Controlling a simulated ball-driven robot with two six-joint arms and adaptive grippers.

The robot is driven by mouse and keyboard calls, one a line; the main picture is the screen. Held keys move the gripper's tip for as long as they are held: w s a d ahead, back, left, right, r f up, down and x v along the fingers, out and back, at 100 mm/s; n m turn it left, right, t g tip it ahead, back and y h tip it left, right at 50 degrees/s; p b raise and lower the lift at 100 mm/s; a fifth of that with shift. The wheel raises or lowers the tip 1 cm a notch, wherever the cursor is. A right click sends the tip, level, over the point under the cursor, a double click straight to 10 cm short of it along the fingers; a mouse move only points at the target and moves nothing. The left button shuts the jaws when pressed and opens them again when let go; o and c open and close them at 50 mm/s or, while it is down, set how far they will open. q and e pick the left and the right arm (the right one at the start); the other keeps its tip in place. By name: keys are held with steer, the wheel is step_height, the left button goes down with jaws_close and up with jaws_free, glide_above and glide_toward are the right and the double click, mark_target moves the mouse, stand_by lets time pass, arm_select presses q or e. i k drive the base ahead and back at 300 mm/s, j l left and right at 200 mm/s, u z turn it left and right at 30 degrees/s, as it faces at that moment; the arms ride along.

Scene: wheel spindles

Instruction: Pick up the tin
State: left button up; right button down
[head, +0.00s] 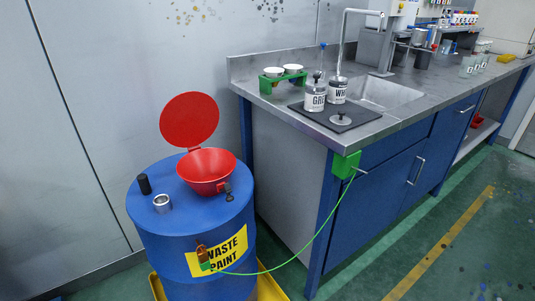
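Two labelled tins stand upright, close together, on a dark mat (341,122) on the steel counter. The front tin (315,98) has a white label reading "GRE", the rest turned out of sight. The tin behind it (337,92) has a label starting "WH" and stands at its right. A round metal lid with a knob (341,119) lies on the mat in front. Which one the task means I cannot tell. Neither of my grippers shows.
The blue waste paint drum (200,262) carries a red funnel (207,173) with its lid raised, and a black cylinder (144,184). A green cable (318,235) hangs from drum to counter. A green rack (283,82) holds white cups. A sink (385,93) and tap lie behind.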

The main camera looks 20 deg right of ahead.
mark_target(338, 85)
steer(key=i+l, duration=0.15)
steer(key=l, duration=0.25)
steer(key=i+l+u, duration=0.1)
steer(key=l, duration=0.3)
steer(key=i+l, duration=0.15)
steer(key=l, duration=0.3)
steer(key=u, duration=0.05)
